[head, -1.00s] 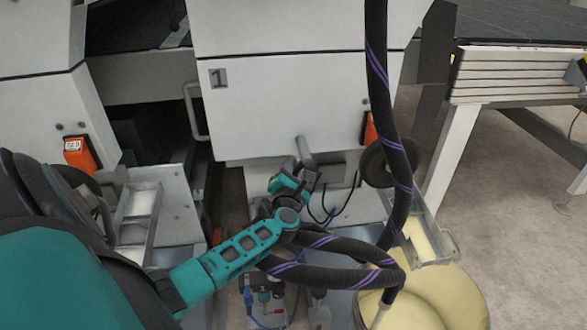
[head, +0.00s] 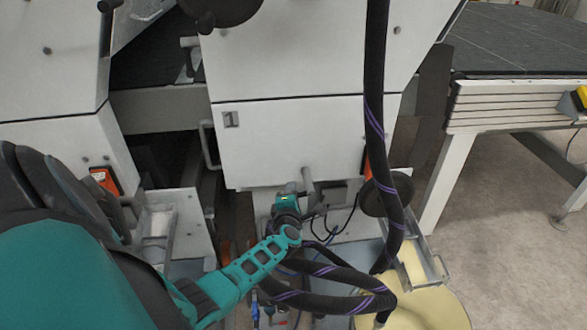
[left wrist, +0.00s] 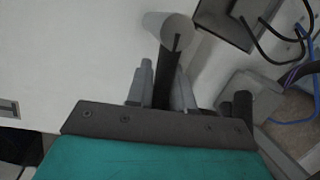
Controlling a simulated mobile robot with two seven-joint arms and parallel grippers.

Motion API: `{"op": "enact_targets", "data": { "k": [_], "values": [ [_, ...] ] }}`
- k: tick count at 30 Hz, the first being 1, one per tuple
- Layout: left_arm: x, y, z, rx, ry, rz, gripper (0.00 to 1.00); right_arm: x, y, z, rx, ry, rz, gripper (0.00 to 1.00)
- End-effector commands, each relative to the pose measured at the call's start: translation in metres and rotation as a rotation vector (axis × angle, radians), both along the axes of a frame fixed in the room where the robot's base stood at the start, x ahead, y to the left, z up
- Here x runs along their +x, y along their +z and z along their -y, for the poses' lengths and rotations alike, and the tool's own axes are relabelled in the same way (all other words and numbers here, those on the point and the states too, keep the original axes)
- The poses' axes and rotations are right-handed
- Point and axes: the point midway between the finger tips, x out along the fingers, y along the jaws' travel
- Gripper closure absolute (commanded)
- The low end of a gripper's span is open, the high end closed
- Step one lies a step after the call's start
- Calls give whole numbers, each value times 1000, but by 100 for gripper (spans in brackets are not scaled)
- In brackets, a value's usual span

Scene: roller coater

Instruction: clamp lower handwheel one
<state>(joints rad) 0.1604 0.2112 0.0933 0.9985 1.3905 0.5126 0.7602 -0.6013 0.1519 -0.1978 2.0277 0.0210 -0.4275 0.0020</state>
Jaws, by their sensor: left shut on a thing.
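The lower handwheel is a dark disc (head: 387,193) with an orange indicator (head: 367,164) beside it, right of the panel marked 1 and partly behind a hose. My left gripper (head: 298,191) is at the underside of that panel, left of the handwheel and apart from it. A grey cylinder (head: 308,179) sticks out there. In the left wrist view the cylinder (left wrist: 168,32) has a dark bar (left wrist: 167,75) running from its end. My left gripper (left wrist: 164,88) is shut on this bar, with a finger on each side. My right gripper is not in view.
A thick black hose (head: 374,120) with purple stripes hangs right of my gripper and loops below it. A yellow drum (head: 435,308) stands at the lower right. A grey conveyor table (head: 500,105) is at the right. Thin cables (head: 345,215) hang close by.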

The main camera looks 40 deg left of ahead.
Motion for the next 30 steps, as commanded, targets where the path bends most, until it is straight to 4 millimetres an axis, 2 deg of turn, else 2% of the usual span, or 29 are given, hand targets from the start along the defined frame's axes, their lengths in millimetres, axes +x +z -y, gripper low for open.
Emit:
{"op": "enact_targets", "data": {
  "k": [1,18,19,25,30],
  "values": [
    [-6,-2,-5,9,15,-21,100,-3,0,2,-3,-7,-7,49],
    [-7,-2,-7,35,17,-50,100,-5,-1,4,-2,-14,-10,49],
    [-7,-2,-7,35,17,-50,76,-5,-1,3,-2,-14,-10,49],
    [-5,-1,-5,35,13,-46,58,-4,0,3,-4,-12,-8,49],
    [-3,0,-4,33,9,-43,58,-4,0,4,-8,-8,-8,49]
  ]
}}
